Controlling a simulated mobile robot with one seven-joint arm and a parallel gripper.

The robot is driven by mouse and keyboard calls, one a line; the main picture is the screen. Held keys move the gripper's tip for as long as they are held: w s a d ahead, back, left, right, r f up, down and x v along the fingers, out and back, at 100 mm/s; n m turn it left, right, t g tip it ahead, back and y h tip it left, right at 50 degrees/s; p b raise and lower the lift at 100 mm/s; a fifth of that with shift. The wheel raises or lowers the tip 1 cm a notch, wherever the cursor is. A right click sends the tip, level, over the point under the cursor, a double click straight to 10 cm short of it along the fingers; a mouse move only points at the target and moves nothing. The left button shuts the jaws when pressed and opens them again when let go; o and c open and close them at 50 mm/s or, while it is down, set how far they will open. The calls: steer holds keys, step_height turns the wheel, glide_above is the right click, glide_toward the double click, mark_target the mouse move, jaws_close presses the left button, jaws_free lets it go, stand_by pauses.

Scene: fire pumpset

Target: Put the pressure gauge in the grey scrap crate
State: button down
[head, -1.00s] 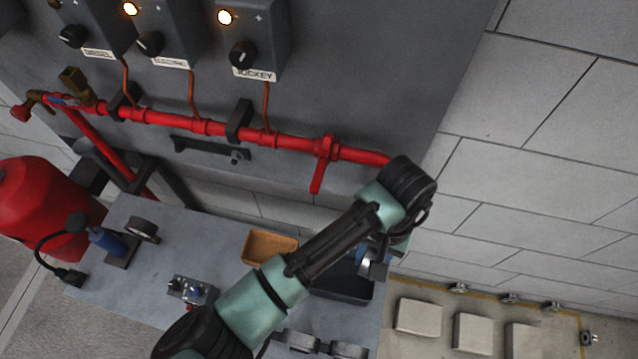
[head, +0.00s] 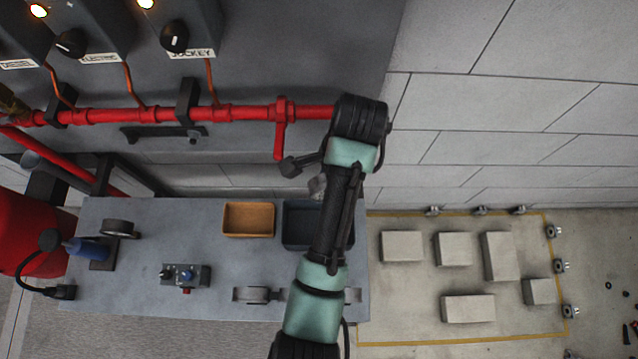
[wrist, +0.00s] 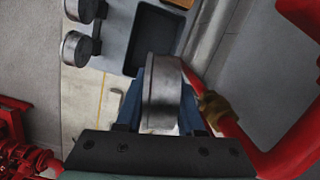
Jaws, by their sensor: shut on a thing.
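The pressure gauge (wrist: 162,92), a round metal body seen nearly edge-on, is between the blue fingers of my gripper (wrist: 160,108) in the wrist view. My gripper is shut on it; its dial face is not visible. The dark grey crate (head: 290,240) stands on the bench right of the tan tray, partly hidden by my arm in the head view. The crate also shows beyond the gauge in the wrist view (wrist: 133,55). In the head view my gripper is mostly hidden behind my arm, near the pipe end and the crate's back edge.
A red pipe (head: 240,113) with a hanging red lever (head: 280,140) runs along the panel close to my wrist. The tan tray (head: 248,220) adjoins the crate.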

steer(key=shift+s+a+f+m+b, duration=0.4)
steer(key=shift+f+b, duration=0.55)
steer(key=shift+f, duration=1.95)
steer(key=shift+s+a+f+m+b, duration=0.4)
steer(key=shift+f+b, duration=0.5)
steer(key=shift+f, duration=1.95)
steer(key=shift+s+a+f+m+b, duration=0.4)
steer(key=shift+f+b, duration=0.55)
steer(key=shift+f, duration=1.95)
steer(key=shift+d, duration=0.15)
steer(key=shift+f, duration=0.2)
steer(key=c, duration=0.5)
jaws_free()
steer(key=r, duration=0.4)
steer(key=d+r, duration=0.1)
steer(key=r, duration=0.7)
steer(key=shift+d+r, duration=0.15)
steer(key=shift+d, duration=0.25)
